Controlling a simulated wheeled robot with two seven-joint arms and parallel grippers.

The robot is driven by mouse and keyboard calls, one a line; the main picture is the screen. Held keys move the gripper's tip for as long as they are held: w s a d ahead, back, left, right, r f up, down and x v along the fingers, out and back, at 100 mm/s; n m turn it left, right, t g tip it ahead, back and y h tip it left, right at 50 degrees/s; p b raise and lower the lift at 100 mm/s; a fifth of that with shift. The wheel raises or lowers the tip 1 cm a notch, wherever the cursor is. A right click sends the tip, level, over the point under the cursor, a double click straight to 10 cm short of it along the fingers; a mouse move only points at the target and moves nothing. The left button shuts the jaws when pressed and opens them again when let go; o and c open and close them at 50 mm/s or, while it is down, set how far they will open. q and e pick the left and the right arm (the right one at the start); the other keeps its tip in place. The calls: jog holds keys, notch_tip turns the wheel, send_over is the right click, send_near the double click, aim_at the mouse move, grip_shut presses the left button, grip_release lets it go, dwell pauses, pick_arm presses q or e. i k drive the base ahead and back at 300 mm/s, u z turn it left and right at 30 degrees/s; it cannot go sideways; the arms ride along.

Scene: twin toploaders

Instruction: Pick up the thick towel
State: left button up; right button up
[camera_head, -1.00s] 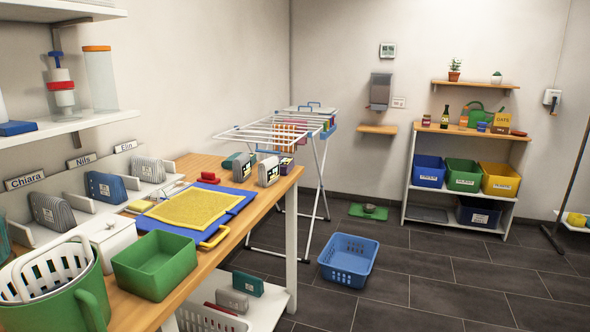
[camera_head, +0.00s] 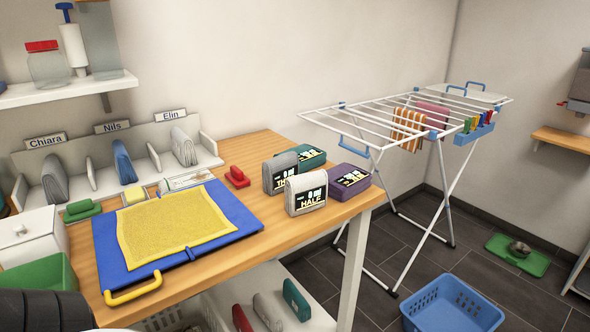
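Several folded towels with black labels stand or lie at the right end of the wooden table. A grey towel (camera_head: 273,164) at the back left has a label that starts with "TH"; the rest is hidden behind the lighter grey towel (camera_head: 305,186) labelled "HALF". A teal towel (camera_head: 311,156) lies behind them, and a purple towel (camera_head: 348,179) lies to their right; their labels are too small to read.
A yellow cloth (camera_head: 177,227) lies on a blue folding board (camera_head: 240,222) left of the towels. A red object (camera_head: 237,177) sits beside them. A drying rack (camera_head: 437,125) and a blue basket (camera_head: 452,306) stand on the floor to the right.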

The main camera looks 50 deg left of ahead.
aim_at(304, 193)
jog(key=u, duration=1.1)
jog(key=i, duration=1.05)
jog(key=u, duration=1.05)
